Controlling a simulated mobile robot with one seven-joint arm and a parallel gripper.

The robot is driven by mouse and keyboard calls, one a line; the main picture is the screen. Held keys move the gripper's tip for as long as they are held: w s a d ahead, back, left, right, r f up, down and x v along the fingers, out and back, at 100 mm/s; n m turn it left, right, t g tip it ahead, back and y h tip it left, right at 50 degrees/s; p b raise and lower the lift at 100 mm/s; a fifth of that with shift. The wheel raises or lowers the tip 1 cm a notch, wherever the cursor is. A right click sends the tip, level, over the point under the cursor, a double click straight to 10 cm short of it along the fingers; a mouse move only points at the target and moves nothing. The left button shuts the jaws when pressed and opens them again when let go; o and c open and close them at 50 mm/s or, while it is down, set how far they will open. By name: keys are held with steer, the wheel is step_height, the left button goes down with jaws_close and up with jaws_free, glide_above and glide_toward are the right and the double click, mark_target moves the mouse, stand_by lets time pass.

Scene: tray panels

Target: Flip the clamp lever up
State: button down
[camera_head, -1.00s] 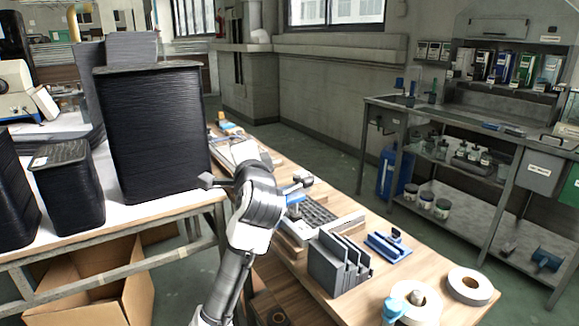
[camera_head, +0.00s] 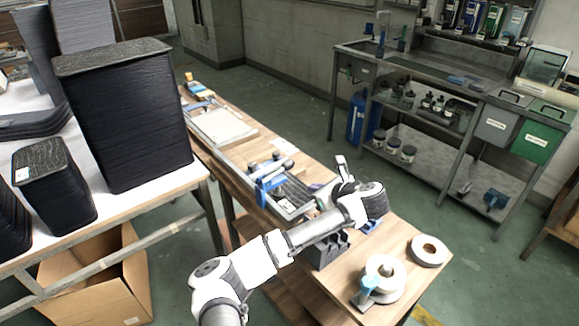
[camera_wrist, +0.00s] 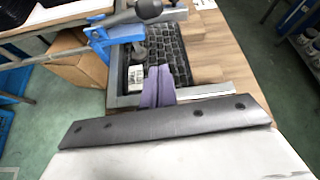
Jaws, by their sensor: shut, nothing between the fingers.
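The clamp (camera_head: 270,184) is blue and stands at the edge of the grey tray with the black grid panel (camera_head: 292,194). In the wrist view the clamp (camera_wrist: 112,36) is at the upper left. Its dark lever (camera_wrist: 118,18) lies roughly flat across the top and ends in a round black knob (camera_wrist: 148,9). My gripper (camera_wrist: 158,72) has its purple fingers together and empty, over the near part of the tray, to the right of the clamp and apart from it. In the head view my gripper (camera_head: 320,188) is small, partly hidden by my wrist.
A grey slotted holder (camera_head: 328,252) stands below my wrist. White rolls (camera_head: 384,278) sit at the table's near end. A second tray with a pale panel (camera_head: 222,126) lies farther back. Black stacked trays (camera_head: 125,118) stand on the left table.

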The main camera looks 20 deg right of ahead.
mark_target(277, 172)
stand_by(0.3)
steer(key=p+x, duration=0.1)
steer(key=x, duration=0.2)
steer(key=p+x, duration=0.1)
steer(key=x, duration=0.2)
steer(key=p+x, duration=0.1)
steer(key=x, duration=0.3)
steer(key=shift+w+r, duration=0.2)
steer(key=shift+r, duration=0.05)
steer(key=r+p, duration=0.1)
steer(key=r, duration=0.1)
steer(key=shift+a+r+p, duration=0.2)
steer(key=shift+r+p, duration=0.15)
steer(key=shift+p, duration=0.05)
steer(key=shift+a+r, duration=0.1)
steer(key=shift+r, duration=0.3)
steer(key=shift+w+b, duration=0.15)
steer(key=shift+b, duration=0.15)
